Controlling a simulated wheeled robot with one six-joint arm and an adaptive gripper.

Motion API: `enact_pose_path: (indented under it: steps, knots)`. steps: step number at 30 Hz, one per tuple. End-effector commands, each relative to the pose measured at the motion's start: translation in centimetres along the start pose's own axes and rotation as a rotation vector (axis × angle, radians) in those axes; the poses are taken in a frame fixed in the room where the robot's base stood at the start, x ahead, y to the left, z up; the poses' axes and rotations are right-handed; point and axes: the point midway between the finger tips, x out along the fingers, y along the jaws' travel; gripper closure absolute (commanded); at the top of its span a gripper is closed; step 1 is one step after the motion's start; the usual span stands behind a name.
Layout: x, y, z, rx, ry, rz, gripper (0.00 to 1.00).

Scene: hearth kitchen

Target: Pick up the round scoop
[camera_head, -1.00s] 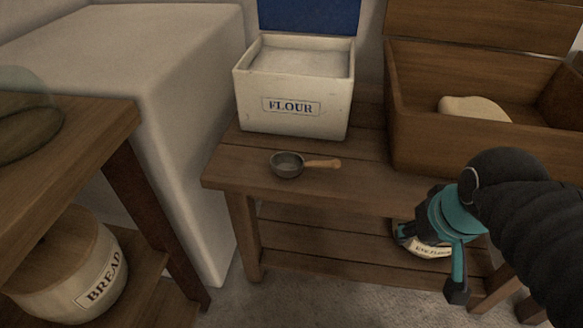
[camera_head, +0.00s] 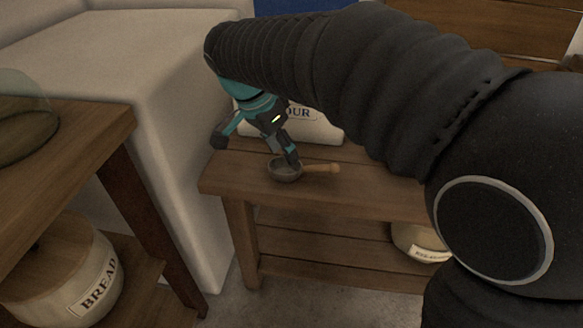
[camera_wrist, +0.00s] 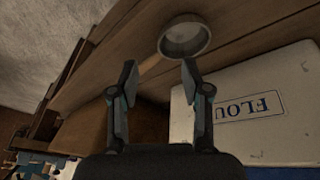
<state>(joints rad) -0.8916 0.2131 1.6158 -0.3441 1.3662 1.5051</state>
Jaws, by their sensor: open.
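The round scoop (camera_head: 284,170) is a small grey metal bowl with a light wooden handle. It lies on the wooden bench (camera_head: 222,178) near its front edge, with the handle pointing right. In the wrist view its bowl (camera_wrist: 184,38) shows beyond the fingertips, and the handle runs down to the left between them. My gripper (camera_head: 256,152) is open and empty above the bench, with one finger in front of part of the scoop's bowl in the head view. In the wrist view my gripper (camera_wrist: 159,72) has its two fingers wide apart. Whether a finger touches the scoop I cannot tell.
The white flour box (camera_head: 318,131) stands just behind the scoop, mostly hidden by my arm; it also shows in the wrist view (camera_wrist: 270,125). A pale block (camera_head: 175,120) is at the left. A bread crock (camera_head: 75,275) sits on the left table's lower shelf.

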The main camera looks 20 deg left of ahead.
Motion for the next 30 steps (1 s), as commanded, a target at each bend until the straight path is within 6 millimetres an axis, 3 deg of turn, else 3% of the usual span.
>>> enact_pose_path:
  steps: [6, 9, 17, 20, 30]
  knots:
    - [-3.0, 0.1, -2.5, 0.466, 0.065, 0.016, 0.53]
    - [-3.4, 0.7, -3.0, 0.640, 0.088, 0.032, 0.53]
    - [-3.3, 1.4, -3.0, 0.870, 0.106, 0.051, 0.53]
    - [-2.5, 1.5, -3.0, 0.885, 0.108, 0.053, 0.53]
    - [3.3, 2.0, -3.5, 0.883, 0.107, 0.053, 0.53]
